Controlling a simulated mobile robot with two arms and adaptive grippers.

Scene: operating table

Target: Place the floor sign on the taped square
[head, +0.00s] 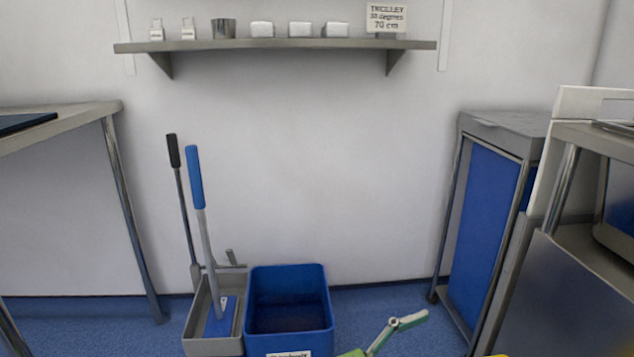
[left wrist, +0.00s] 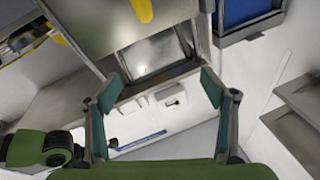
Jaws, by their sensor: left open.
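My left gripper (left wrist: 158,92) is open in the left wrist view, its two grey fingers with dark green pads spread apart and nothing held between them. In the head view, a green and grey finger (head: 398,326) reaches up and right at the bottom edge; it seems to belong to my left gripper, and the rest is cut off. I cannot make out the floor sign or the taped square. My right gripper is not seen.
A blue bucket (head: 289,303) and a grey bin (head: 213,346) with mop handles stand on the blue floor near the wall. A table (head: 85,112) is at left; a blue-sided cart (head: 485,215) and steel furniture (head: 570,290) are at right. A wall shelf (head: 280,45) is above.

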